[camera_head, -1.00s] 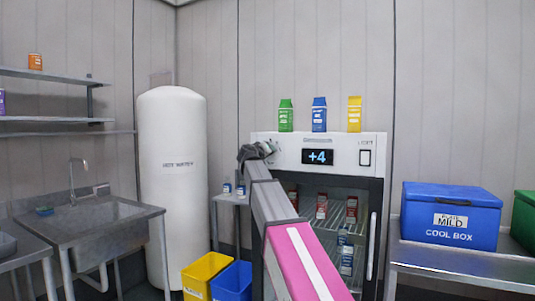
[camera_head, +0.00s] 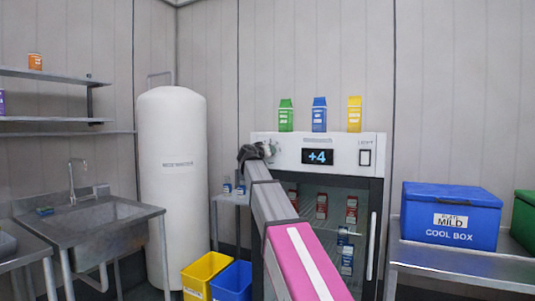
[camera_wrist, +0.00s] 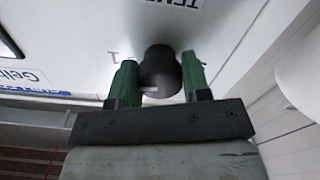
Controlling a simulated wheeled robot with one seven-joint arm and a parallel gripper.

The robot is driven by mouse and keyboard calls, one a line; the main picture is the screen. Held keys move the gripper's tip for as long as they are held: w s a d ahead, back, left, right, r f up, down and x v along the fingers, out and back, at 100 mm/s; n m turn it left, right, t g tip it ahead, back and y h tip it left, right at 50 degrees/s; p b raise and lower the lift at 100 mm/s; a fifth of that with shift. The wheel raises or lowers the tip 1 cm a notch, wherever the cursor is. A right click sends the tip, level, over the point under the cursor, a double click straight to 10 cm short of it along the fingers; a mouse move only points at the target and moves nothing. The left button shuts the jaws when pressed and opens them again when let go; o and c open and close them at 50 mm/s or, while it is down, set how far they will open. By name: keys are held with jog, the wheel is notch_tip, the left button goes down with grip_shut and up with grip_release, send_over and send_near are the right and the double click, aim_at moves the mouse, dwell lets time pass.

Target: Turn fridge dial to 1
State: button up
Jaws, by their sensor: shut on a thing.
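The fridge (camera_head: 345,147) stands at centre right with a white top panel and a glass front. Its display (camera_head: 317,157) reads +4. In the wrist view the dial (camera_wrist: 160,72) is a dark round knob on the white panel, with a pale mark on it. My gripper (camera_wrist: 157,80) has a green finger on each side of the knob and is shut on it. A "1" shows just left of the knob. In the head view my gripper (camera_head: 268,150) is at the panel's left end, and my arm hides the dial.
Green (camera_head: 286,116), blue (camera_head: 319,115) and yellow (camera_head: 354,115) cartons stand on the fridge. A small side table (camera_head: 232,199) and yellow (camera_head: 206,275) and blue (camera_head: 232,281) bins stand left of it. A blue cool box (camera_head: 450,216) sits on the right bench.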

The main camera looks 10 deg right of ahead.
jog(key=o, duration=0.9)
jog(key=v, duration=1.1)
jog(key=s+d+f+n+g+y, duration=0.1)
jog(key=s+d+f+g, duration=0.1)
jog(key=f, duration=1)
jog(key=s+d+f+g+y, duration=0.2)
jog(key=f+g, duration=0.1)
jog(key=f, duration=1)
jog(key=s+d+f+n+g+y, duration=0.1)
jog(key=s+d+f+g, duration=0.1)
jog(key=f, duration=1)
jog(key=s+f+g+y, duration=0.3)
jog(key=s+f, duration=0.8)
jog(key=f, duration=0.2)
jog(key=s+f+n+g+y, duration=0.1)
jog(key=s+f+g+y, duration=0.2)
jog(key=s+f, duration=0.8)
notch_tip(320, 180, down, 3)
jog(key=shift+s+d+f+g+y, duration=0.1)
jog(key=shift+s+d+g+y, duration=0.15)
jog(key=shift+g, duration=0.55)
